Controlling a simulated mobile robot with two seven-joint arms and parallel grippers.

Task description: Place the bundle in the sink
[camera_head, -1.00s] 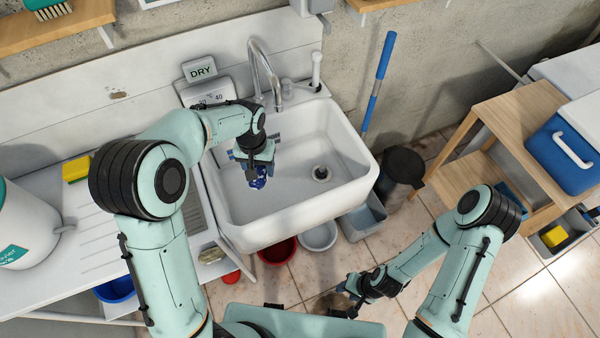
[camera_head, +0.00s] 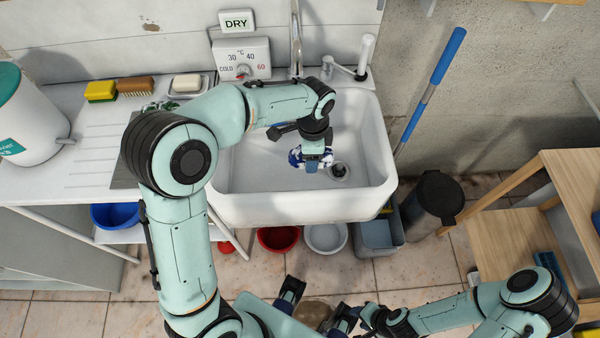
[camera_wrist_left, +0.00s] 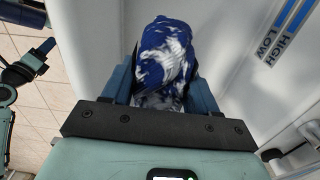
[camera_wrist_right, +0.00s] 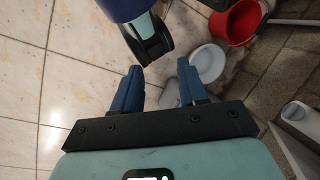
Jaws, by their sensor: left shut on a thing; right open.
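The bundle (camera_head: 298,157) is a blue and white patterned cloth, held over the white sink (camera_head: 260,205). My left gripper (camera_head: 314,162) is shut on it, inside the sink's outline and left of the drain. In the left wrist view the bundle (camera_wrist_left: 165,60) sits between the two blue fingers, with the white sink wall behind it. I cannot tell whether it touches the sink floor. My right gripper (camera_head: 345,318) is low in front of the sink. In the right wrist view its fingers (camera_wrist_right: 158,90) are apart with nothing between them.
A faucet (camera_head: 296,50) and a dial panel (camera_head: 242,58) stand behind the sink. A sponge (camera_head: 100,91), a brush (camera_head: 135,86) and a soap dish lie on the left drainboard. Bowls and a grey bin (camera_head: 378,238) stand below. A blue-handled pole (camera_head: 430,95) leans at right.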

